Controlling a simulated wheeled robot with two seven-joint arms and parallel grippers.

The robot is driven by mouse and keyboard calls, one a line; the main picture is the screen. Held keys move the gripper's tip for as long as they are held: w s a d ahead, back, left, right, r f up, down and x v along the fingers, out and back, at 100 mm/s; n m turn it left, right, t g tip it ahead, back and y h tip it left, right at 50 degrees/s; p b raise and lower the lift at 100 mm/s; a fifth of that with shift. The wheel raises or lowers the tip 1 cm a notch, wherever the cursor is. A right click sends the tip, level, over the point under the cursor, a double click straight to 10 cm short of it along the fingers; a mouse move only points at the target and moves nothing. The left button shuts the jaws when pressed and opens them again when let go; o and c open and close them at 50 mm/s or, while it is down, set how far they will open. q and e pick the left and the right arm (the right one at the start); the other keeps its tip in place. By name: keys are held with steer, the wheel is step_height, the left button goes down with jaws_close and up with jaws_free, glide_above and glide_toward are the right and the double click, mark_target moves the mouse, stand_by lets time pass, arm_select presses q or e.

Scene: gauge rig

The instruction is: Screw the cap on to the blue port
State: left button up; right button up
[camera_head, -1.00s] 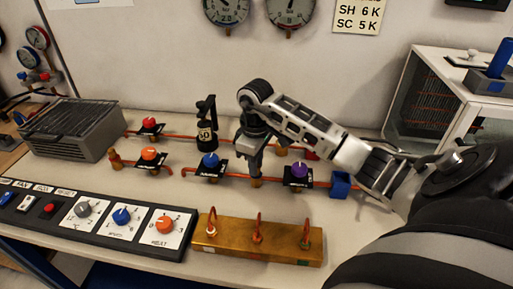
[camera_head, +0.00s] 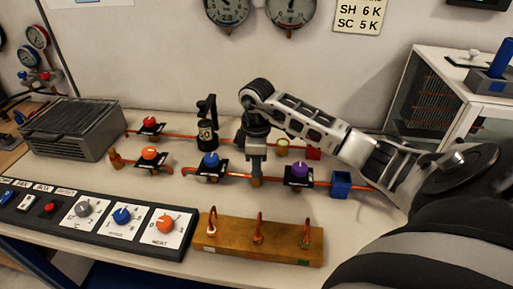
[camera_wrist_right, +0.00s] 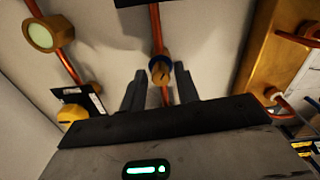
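My right gripper (camera_head: 256,176) points down over a small brass fitting on the copper line, between the blue-knobbed valve (camera_head: 210,160) and the purple-knobbed valve (camera_head: 299,170). In the right wrist view, the brass fitting with a blue ring (camera_wrist_right: 160,68) sits between the two fingers of the right gripper (camera_wrist_right: 160,88). The fingers stand apart, with a gap showing on each side of the fitting. I cannot tell a separate cap from the port here. My left gripper is not in view.
A blue open box (camera_head: 341,184) stands right of the purple valve. A wooden block (camera_head: 275,245) with copper stubs lies in front. A control panel (camera_head: 90,222) fills the front left. A round sight glass (camera_head: 283,146) and a black bottle-like part (camera_head: 207,130) stand behind.

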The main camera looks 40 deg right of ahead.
steer(key=n, duration=0.5)
steer(key=shift+b, duration=0.3)
steer(key=n+b, duration=0.1)
steer(key=n, duration=0.4)
steer(key=shift+n, duration=0.4)
steer(key=n+b, duration=0.1)
steer(key=n, duration=0.4)
steer(key=shift+f, duration=0.1)
steer(key=n, duration=0.3)
steer(key=shift+b, duration=0.3)
jaws_close()
steer(key=shift+r+m+p, duration=0.2)
steer(key=shift+m+p, duration=0.35)
steer(key=shift+m, duration=0.45)
steer(key=shift+f+m+p, duration=0.1)
steer(key=shift+m+p, duration=0.25)
steer(key=shift+m, duration=1.05)
